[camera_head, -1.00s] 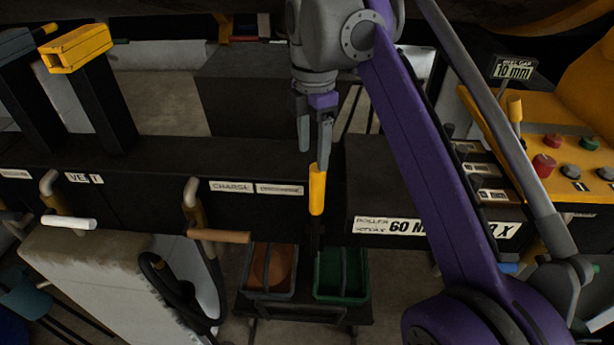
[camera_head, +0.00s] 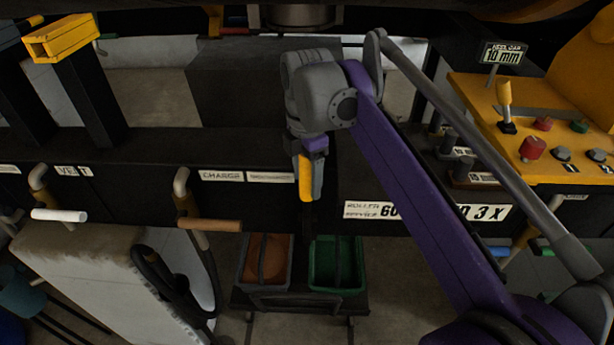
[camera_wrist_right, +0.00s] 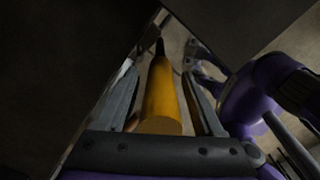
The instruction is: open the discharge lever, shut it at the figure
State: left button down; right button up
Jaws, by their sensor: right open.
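My right gripper (camera_head: 309,188) has come down over the grip from above. In the right wrist view, the yellow grip (camera_wrist_right: 161,98) lies between the two spread grey fingers (camera_wrist_right: 163,103), with its dark stem beyond. The fingers stand on either side of it, open; contact is not clear. My left gripper is in neither view.
A brown bin (camera_head: 242,279) and a green bin (camera_head: 358,284) stand below the lever. The wooden-handled charge lever (camera_head: 210,225) and a white-handled lever (camera_head: 58,215) are to the left. A yellow control panel (camera_head: 480,95) stands right, with a "10 mm" sign (camera_head: 502,54).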

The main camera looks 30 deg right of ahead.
grip_shut()
dwell(1.3)
